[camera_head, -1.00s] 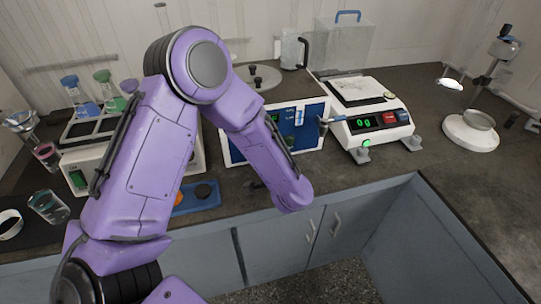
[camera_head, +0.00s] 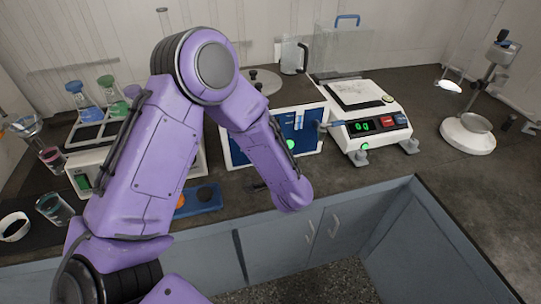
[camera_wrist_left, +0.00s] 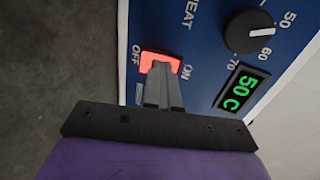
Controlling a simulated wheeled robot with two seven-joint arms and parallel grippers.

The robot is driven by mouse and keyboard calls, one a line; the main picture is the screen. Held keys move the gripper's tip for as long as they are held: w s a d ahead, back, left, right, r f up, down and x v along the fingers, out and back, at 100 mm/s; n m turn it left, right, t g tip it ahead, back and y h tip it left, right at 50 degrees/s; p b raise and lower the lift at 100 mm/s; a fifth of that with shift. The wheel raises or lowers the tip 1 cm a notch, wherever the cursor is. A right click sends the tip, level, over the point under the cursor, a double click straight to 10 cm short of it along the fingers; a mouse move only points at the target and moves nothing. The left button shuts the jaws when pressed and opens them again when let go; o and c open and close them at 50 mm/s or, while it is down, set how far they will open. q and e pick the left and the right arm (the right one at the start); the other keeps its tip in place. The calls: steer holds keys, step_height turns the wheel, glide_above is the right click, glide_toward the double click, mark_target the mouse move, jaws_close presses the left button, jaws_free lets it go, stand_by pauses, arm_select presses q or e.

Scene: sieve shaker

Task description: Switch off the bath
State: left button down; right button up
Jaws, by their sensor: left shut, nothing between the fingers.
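The bath shows in the head view as a blue, white-edged panel (camera_head: 312,130), partly covered by my left arm. In the left wrist view its blue panel (camera_wrist_left: 205,60) has a black knob (camera_wrist_left: 250,31) and a green display (camera_wrist_left: 241,90) reading 50 C. A lit red rocker switch (camera_wrist_left: 153,61) sits between the OFF and ON labels. My left gripper (camera_wrist_left: 163,68) is shut and empty, its tips right over the switch; whether they touch it I cannot tell. In the head view my arm hides this gripper. My right gripper is out of view.
A balance (camera_head: 375,118) stands right of the bath, and a stand with a dish (camera_head: 470,133) farther right. Left are flasks in a white unit (camera_head: 83,160), a beaker (camera_head: 54,208) and a blue tray (camera_head: 203,200). The counter at front right is clear.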

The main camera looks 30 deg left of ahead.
arm_select(q)
steer(key=p+v, duration=0.2)
steer(key=v, duration=1.2)
steer(key=shift+r+p, duration=0.2)
steer(key=shift+p, duration=0.15)
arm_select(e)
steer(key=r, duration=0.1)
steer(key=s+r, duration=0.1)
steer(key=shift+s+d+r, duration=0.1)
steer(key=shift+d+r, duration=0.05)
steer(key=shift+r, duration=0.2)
arm_select(q)
steer(key=shift+a, duration=0.1)
steer(key=shift+w+d+f+b, duration=0.15)
steer(key=shift+f+b, duration=0.15)
steer(key=shift+b, duration=1.1)
steer(key=shift+w+d+f+b, duration=0.15)
steer(key=shift+f+b, duration=0.2)
steer(key=shift+b, duration=1.05)
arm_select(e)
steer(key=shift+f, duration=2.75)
